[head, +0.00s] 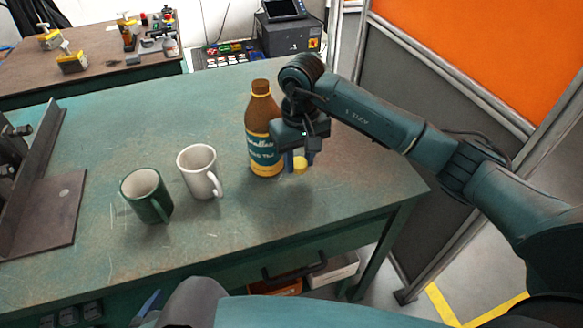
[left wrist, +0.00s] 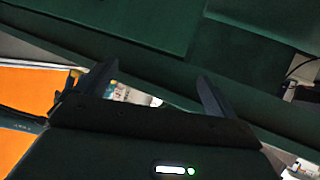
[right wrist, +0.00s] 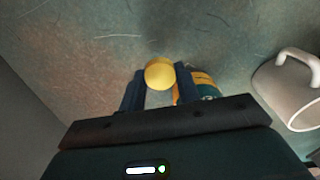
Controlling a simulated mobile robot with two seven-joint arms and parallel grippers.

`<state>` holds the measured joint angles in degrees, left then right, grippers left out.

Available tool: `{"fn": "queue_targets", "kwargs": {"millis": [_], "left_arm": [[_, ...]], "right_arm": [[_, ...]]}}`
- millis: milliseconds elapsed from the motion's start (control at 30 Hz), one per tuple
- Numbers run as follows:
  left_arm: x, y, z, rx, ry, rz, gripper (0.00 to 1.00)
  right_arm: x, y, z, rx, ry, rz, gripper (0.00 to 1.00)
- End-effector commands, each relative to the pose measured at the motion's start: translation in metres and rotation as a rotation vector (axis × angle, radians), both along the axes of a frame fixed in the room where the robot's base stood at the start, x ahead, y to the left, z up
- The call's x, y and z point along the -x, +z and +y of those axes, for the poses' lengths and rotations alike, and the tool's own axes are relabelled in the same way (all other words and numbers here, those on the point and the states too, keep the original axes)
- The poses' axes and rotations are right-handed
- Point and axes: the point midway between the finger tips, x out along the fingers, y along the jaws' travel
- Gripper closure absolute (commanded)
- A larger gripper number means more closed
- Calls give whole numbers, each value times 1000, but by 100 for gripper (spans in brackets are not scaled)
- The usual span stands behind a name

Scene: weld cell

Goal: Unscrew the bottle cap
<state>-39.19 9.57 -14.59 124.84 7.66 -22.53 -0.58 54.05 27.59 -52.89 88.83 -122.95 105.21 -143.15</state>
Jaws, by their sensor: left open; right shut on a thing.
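A brown bottle (head: 263,115) with a teal and yellow label stands upright on the green workbench. Its top is brown, with a yellow ring at the neck. My right gripper (head: 300,164) is just right of the bottle, pointing down, shut on a round yellow cap (head: 301,166). The cap also shows between the fingertips in the right wrist view (right wrist: 160,73), apart from the bottle's top. The bottle is partly hidden behind a finger there (right wrist: 205,84). My left gripper (left wrist: 155,90) is open and empty in the left wrist view, facing dark green surfaces.
A white mug (head: 197,170) and a green mug (head: 144,196) stand left of the bottle on the workbench (head: 200,240). A dark metal angle piece (head: 45,200) is at the far left. A grey and orange partition (head: 440,85) stands to the right.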

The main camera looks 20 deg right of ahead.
Motion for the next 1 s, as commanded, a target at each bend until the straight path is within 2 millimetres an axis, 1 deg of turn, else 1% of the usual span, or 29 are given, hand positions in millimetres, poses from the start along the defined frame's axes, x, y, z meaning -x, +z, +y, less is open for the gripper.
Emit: {"fn": "queue_targets", "kwargs": {"millis": [167,300,400,633,767,800,1000], "left_arm": [[0,0,0,-2,-1,-1,7],[0,1,0,-4,-1,0,7],[0,1,0,-4,-1,0,7],[0,0,1,-5,-1,-1,7],[0,-5,0,0,0,0,7],[0,-3,0,1,1,-1,7],[-1,-1,0,2,1,-3,7]], "right_arm": [[0,-14,0,-1,-2,0,95],[1,-34,1,-1,-2,3,95],[0,-43,0,-2,0,0,95],[0,-44,0,0,0,-2,95],[-1,-49,0,1,0,-2,95],[-1,-47,0,0,0,-3,64],[0,-47,0,0,0,-2,48]]}}
